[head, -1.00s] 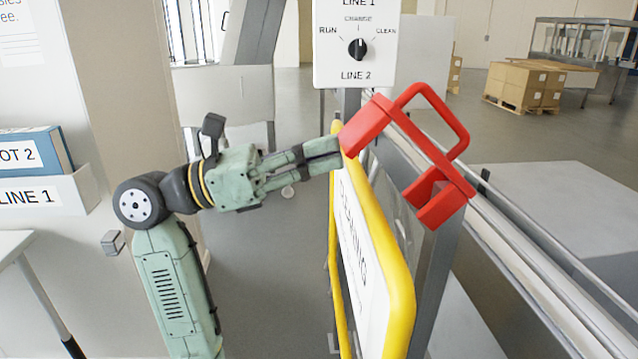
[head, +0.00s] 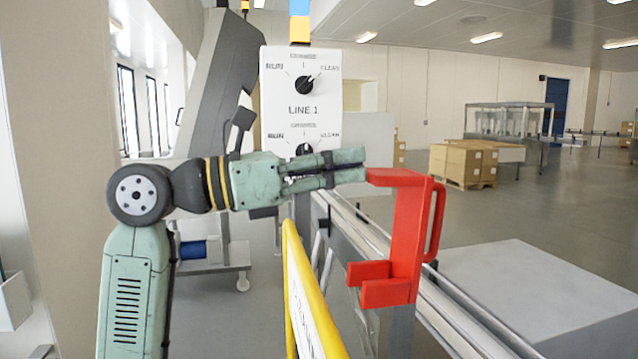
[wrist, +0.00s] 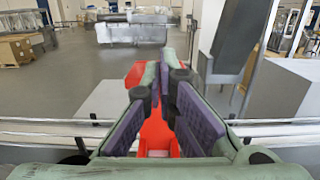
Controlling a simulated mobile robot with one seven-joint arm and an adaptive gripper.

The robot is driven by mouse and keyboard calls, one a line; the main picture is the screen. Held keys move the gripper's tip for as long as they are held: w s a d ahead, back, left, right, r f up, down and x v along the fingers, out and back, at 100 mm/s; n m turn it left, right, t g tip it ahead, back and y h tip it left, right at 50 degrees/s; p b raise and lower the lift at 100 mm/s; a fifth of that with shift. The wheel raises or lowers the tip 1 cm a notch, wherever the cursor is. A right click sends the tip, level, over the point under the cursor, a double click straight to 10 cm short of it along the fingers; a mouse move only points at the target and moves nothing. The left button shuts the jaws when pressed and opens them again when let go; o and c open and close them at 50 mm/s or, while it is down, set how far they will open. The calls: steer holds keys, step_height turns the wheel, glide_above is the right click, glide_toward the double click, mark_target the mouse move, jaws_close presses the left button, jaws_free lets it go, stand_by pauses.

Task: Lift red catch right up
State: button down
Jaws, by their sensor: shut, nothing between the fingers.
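The red catch (head: 407,235) stands on the grey rail to the right of the yellow-framed sign. Its main bar is upright, with two arms pointing left and a loop handle on its right side. My gripper (head: 364,166) reaches in level from the left, and its tips are at the catch's upper arm. I cannot tell whether they touch. In the wrist view my gripper (wrist: 163,75) has its fingers together with nothing held. Red parts of the catch (wrist: 155,138) show below and behind the fingers, which hide the rest.
The yellow-framed sign (head: 305,290) stands just below my arm. A white switch box (head: 302,115) with dials is behind the gripper. A conveyor rail (head: 470,325) runs at the lower right. Cardboard boxes (head: 465,163) stand far back on open floor.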

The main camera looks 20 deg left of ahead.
steer(key=shift+w+d+r, duration=0.45)
steer(key=shift+w+d, duration=0.1)
steer(key=shift+d, duration=0.25)
